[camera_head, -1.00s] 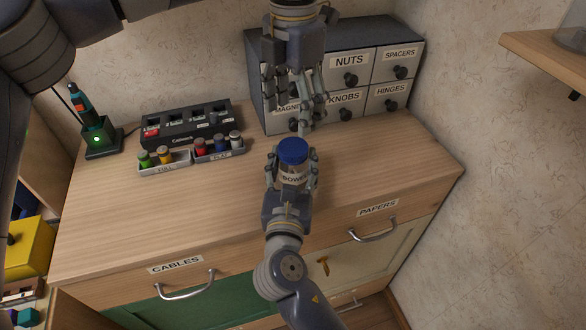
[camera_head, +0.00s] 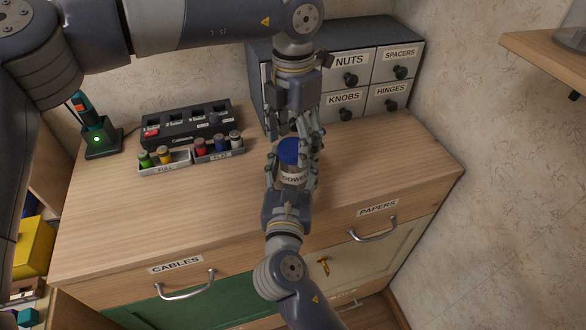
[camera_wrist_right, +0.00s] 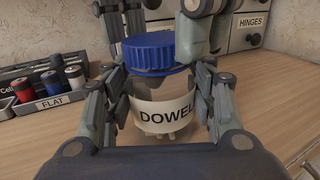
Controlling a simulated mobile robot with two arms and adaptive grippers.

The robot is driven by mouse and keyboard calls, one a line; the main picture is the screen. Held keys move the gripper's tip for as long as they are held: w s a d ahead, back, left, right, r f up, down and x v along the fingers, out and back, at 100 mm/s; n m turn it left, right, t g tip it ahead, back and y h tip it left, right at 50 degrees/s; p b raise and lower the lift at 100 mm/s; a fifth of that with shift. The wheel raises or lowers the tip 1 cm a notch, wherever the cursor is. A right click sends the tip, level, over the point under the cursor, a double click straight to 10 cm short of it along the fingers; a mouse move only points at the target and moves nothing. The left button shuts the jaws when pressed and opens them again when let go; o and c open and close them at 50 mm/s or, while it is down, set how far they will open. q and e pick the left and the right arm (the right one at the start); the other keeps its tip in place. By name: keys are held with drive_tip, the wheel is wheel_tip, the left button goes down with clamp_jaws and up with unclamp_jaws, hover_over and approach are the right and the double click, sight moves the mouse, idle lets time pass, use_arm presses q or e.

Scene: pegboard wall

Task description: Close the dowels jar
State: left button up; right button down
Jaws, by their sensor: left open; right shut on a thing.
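The dowels jar (camera_head: 291,178) is a clear jar with a white DOWELS label; it stands upright over the desk top. Its blue lid (camera_head: 289,151) sits on its mouth; in the right wrist view the ribbed lid (camera_wrist_right: 150,52) looks slightly tilted, and I cannot tell how tight it is. My right gripper (camera_head: 291,180) is shut on the jar body (camera_wrist_right: 163,118) from the front. My left gripper (camera_head: 297,138) comes from above and behind, open, its fingers around or just beside the lid. Whether they touch the lid is unclear.
A drawer cabinet (camera_head: 378,66) stands close behind the grippers. The desk top (camera_head: 380,160) is clear at right.

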use_arm(q)
drive_tip(key=shift+f, duration=0.25)
use_arm(e)
drive_tip(key=shift+f, duration=0.15)
use_arm(q)
drive_tip(key=c, duration=1.1)
drive_tip(key=o, duration=1.2)
drive_tip(key=shift+o, duration=0.2)
wheel_tip(320, 180, up, 12)
